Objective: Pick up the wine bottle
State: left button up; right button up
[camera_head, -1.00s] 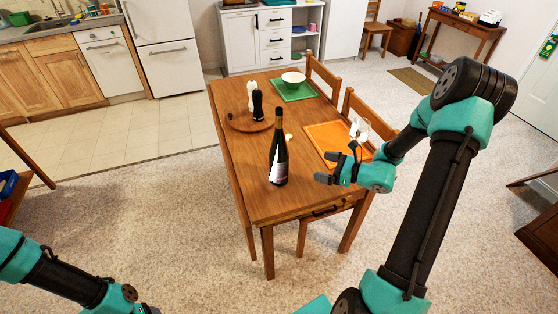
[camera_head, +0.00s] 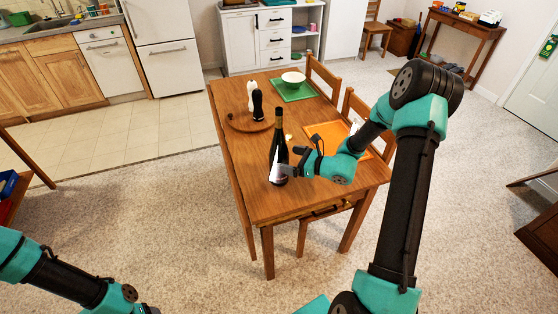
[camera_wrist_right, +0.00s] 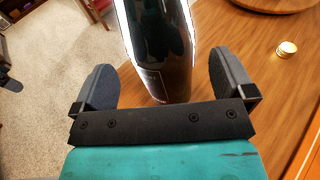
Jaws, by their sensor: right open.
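The dark wine bottle (camera_head: 277,145) with a pale label stands upright on the wooden table (camera_head: 270,208), near its front left part. My right gripper (camera_head: 294,160) is at the bottle's right side, low on its body. In the right wrist view the bottle (camera_wrist_right: 155,35) stands between the two spread fingers of the open gripper (camera_wrist_right: 163,78), with a visible gap on the right. Contact on the left is hard to tell.
A round wooden tray (camera_head: 236,125) with white and black shakers (camera_head: 258,105) stands behind the bottle. An orange placemat (camera_head: 322,130) lies partly behind my right arm. A white bowl (camera_head: 293,78) sits on a green mat (camera_head: 290,95) at the far end. Chairs (camera_head: 322,75) line the right side.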

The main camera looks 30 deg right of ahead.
aim_at(279, 148)
jog(key=shift+w+a, duration=0.1)
jog(key=shift+x, duration=2.6)
jog(key=shift+r, duration=0.15)
jog(key=c, duration=1.4)
jog(key=shift+r, duration=1.75)
jog(key=s+a+r, duration=0.1)
jog(key=s+a, duration=0.7)
jog(key=s, duration=0.5)
jog(key=shift+s+r, duration=0.3)
jog(key=shift+a, duration=0.1)
